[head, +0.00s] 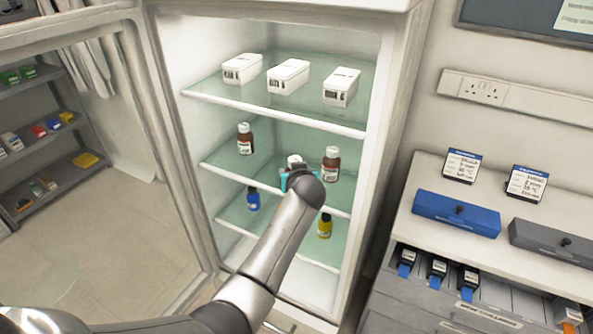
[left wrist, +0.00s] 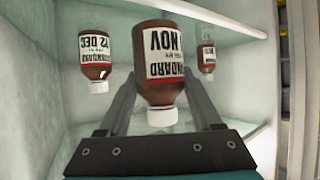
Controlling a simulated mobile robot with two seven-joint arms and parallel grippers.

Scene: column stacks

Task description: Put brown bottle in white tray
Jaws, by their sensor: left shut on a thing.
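My left gripper (head: 297,172) reaches into the open fridge at the middle shelf. In the left wrist view, where things look upside down, the gripper (left wrist: 160,88) is shut on a brown bottle (left wrist: 158,50) with a white cap and a label reading "NOV". In the head view only this bottle's white cap (head: 294,159) shows; the gripper hides the rest. Two similar brown bottles stand apart on either side, one to the left (head: 245,139) and one to the right (head: 331,164). I cannot make out a white tray. My right gripper is out of view.
White boxes (head: 288,76) stand on the glass shelf above. A blue-capped bottle (head: 253,199) and a yellow bottle (head: 325,226) stand on the shelf below. The fridge door is open at left. A counter with a blue tray (head: 456,213) and grey tray (head: 550,240) is at right.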

